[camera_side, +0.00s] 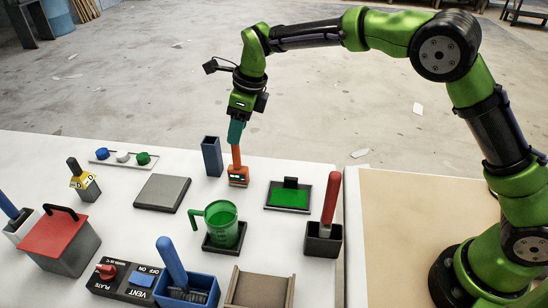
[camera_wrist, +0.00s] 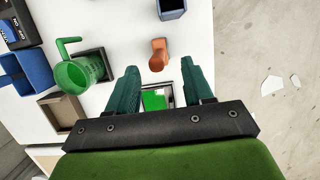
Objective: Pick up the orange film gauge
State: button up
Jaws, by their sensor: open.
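The orange film gauge (camera_side: 237,175) stands upright on the white table, with a small dark display on its foot. In the wrist view the gauge (camera_wrist: 158,56) lies just beyond my fingertips, roughly centred between them. My gripper (camera_side: 236,133) is over the gauge, its teal fingers pointing down close to the top of the handle. In the wrist view my gripper (camera_wrist: 159,72) has its two fingers wide apart with nothing held. From the side I cannot tell whether the fingertips overlap the handle in height.
A blue-grey holder (camera_side: 211,157) stands close left of the gauge. A green pad tray (camera_side: 289,196) is to its right, a green jug (camera_side: 221,224) in front. A red-handled tool (camera_side: 330,199) stands in a dark holder. A grey plate (camera_side: 162,193) lies left.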

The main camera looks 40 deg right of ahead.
send_over(236, 168)
jog(key=w, duration=0.1)
jog(key=f, duration=0.5)
jog(key=shift+d+f, duration=0.2)
jog(key=shift+f, duration=0.05)
grip_shut()
jog(key=shift+r, duration=0.15)
